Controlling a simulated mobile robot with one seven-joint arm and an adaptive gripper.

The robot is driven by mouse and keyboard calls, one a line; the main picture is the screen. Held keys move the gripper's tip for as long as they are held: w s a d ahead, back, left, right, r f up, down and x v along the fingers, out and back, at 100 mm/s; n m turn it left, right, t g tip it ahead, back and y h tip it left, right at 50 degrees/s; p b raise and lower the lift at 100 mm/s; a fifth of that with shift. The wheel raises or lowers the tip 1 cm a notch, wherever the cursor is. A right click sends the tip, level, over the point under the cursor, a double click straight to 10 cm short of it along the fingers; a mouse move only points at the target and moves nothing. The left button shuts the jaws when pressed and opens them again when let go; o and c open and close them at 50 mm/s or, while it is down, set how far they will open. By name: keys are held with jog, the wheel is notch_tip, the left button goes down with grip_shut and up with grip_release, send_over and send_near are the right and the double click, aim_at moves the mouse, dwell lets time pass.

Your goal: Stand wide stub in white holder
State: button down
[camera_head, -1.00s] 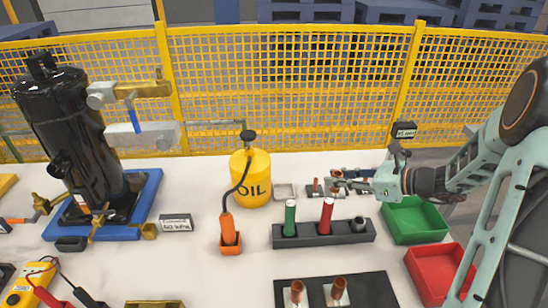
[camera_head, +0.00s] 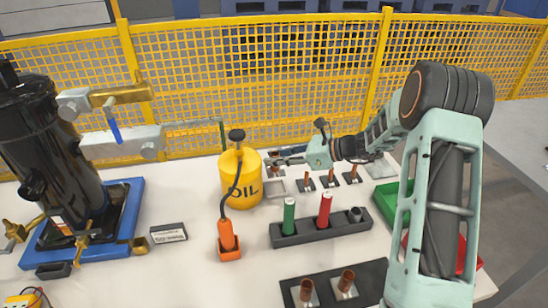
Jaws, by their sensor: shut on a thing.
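My gripper (camera_head: 280,161) is shut on a small copper stub (camera_head: 272,156), just behind and right of the yellow oil can. The stub is tiny here and partly hidden by the fingers, so its tilt and any contact below it are unclear. Several copper stubs (camera_head: 330,176) stand on dark square bases to the right.
The yellow oil can (camera_head: 241,178) stands close left of the gripper. A dark rack (camera_head: 322,231) holds a green and a red cylinder. The green bin (camera_head: 388,203) and red bin (camera_head: 463,256) are partly behind my arm. A yellow mesh fence (camera_head: 260,95) runs behind the table.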

jog(key=shift+f+b, duration=2.15)
jog(key=shift+f, duration=1.5)
jog(key=shift+f+b, duration=0.35)
jog(key=shift+f, duration=0.25)
jog(key=c, duration=1.7)
grip_release()
jog(key=shift+o, duration=0.2)
jog(key=v, duration=1.2)
jog(key=shift+d, duration=0.15)
